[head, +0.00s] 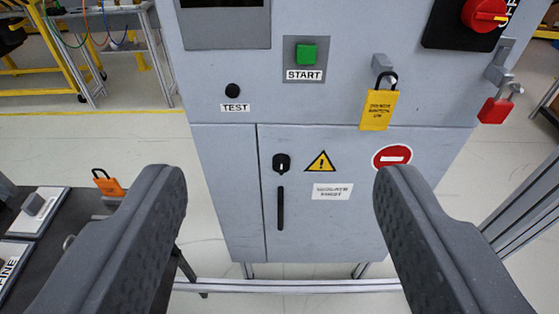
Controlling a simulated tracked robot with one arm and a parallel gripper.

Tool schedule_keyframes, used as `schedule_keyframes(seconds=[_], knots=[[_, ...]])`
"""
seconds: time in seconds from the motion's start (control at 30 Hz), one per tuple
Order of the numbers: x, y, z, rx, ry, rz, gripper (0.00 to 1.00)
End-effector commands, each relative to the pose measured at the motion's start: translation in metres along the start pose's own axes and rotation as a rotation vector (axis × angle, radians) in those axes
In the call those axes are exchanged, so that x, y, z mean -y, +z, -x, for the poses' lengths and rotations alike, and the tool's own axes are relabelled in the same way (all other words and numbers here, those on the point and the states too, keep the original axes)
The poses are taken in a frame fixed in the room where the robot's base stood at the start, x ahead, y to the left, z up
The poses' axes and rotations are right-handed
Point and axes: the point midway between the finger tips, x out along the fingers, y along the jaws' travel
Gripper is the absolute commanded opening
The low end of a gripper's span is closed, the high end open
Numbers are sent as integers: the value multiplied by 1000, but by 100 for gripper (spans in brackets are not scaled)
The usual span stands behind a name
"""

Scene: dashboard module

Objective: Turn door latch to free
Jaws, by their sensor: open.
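The door latch (281,162) is a small black knob on the grey cabinet's lower door (345,220). It sits near the door's upper left, above a vertical black handle (280,208). The door looks closed. My gripper (278,190) is open and empty, with its two dark fingers at the left and right of the picture. The latch shows between the fingers, farther off, and nothing touches it. Its exact turn angle is too small to tell.
Above the door are a green START button (306,54), a black TEST knob (232,90), a yellow tagged padlock (379,105), a red padlock (495,108) and a red rotary switch (484,14). An orange padlock (108,183) lies at left on a dark bench (70,258).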

Motion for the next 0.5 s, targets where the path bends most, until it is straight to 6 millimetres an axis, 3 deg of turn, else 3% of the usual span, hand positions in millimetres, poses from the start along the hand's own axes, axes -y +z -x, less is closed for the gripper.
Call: schedule_keyframes(seconds=[0.03,0.2,0.37,0.5], knots=[[4,2,-24,5,-1,4,58],[12,23,-105,-18,-1,15,58],[16,55,-171,-45,7,28,58],[17,92,-217,-68,21,44,58]])
